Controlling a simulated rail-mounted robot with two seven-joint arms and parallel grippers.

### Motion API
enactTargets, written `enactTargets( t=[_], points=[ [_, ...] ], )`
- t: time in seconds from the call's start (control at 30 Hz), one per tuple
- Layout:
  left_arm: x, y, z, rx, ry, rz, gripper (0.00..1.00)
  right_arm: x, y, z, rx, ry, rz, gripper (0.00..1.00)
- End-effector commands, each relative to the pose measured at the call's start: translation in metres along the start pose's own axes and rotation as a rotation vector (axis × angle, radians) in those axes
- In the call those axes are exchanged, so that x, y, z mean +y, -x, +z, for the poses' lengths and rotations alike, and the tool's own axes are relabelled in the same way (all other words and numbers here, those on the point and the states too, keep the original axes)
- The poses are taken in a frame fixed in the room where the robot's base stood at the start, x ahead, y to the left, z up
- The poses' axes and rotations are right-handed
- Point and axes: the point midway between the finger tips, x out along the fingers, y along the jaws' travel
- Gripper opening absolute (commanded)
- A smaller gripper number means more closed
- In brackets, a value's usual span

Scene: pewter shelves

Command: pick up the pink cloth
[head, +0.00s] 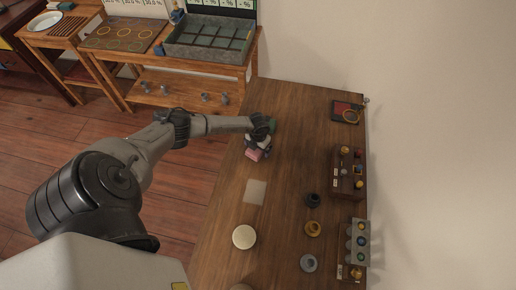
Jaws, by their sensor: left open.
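The pink cloth (254,155) is a small folded-looking patch on the brown wooden table, near its left edge in the head view. My left gripper (258,147) reaches in from the left and is just above or at the cloth. It is open, and its body hides part of the cloth. I cannot tell whether the fingers touch the cloth. My right gripper is not in view.
A pale square (255,191) and a cream round item (244,237) lie nearer. The table's middle is clear.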

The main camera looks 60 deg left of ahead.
Motion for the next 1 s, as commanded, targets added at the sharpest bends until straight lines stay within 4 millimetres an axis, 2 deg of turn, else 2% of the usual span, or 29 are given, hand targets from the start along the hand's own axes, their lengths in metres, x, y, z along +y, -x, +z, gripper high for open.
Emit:
enactTargets(
  t=[0.23,0.8,1.0],
  points=[
    [0.0001,-0.0007,0.0003,-0.001,0.0,0.0,1.0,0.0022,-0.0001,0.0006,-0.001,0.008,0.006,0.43],
    [0.0001,-0.0005,0.0003,-0.001,0.0,0.0,0.45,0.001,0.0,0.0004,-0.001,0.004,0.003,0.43],
    [0.0001,0.0,0.0003,-0.001,0.0,0.0,0.45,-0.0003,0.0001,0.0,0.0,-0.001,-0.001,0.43]
  ],
)
